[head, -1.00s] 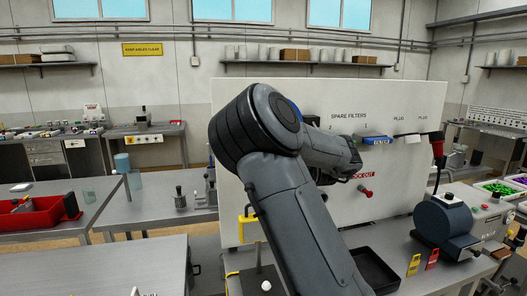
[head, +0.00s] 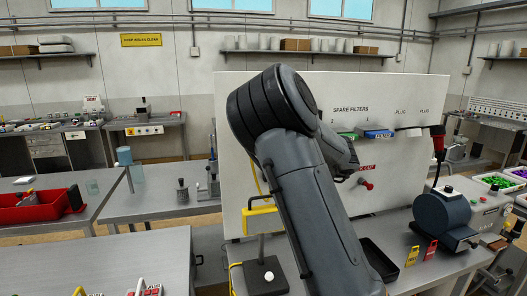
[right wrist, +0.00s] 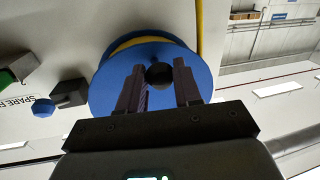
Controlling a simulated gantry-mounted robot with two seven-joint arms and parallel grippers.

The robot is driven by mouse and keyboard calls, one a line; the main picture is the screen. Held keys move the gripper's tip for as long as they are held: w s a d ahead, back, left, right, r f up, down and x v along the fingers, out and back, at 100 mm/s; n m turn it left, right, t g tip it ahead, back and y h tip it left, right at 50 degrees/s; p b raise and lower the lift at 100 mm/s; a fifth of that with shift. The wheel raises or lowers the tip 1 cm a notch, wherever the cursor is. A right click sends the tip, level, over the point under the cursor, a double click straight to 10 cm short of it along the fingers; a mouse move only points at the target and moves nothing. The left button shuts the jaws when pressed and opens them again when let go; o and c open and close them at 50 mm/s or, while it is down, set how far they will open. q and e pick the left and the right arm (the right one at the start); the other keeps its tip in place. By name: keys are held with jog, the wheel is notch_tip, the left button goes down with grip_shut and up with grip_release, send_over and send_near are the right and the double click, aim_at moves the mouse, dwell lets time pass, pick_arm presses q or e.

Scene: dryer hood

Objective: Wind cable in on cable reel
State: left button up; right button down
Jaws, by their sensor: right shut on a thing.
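The cable reel shows in the right wrist view as a blue disc (right wrist: 105,90) with yellow cable (right wrist: 203,30) around its rim and running off upward. A dark round knob (right wrist: 159,75) sits on its face. My right gripper (right wrist: 157,70) is shut on this knob, one finger on each side. In the head view my arm hides the reel and the gripper. There the yellow cable (head: 256,180) hangs at the panel's left side, down to a yellow frame-like piece (head: 259,210). My left gripper is not in view.
A white panel (head: 300,95) stands behind my arm, with a blue filter (head: 378,134) and a red lockout knob (head: 367,184). A black tray (head: 378,260), a dark blue motor-like unit (head: 441,216) and a black block with a white ball (head: 264,277) stand on the bench.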

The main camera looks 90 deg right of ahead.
jog(key=c, duration=0.8)
grip_release()
jog(key=b+v, duration=0.2)
jog(key=v, duration=0.8)
jog(key=shift+s+a, duration=0.2)
jog(key=shift+a, duration=0.2)
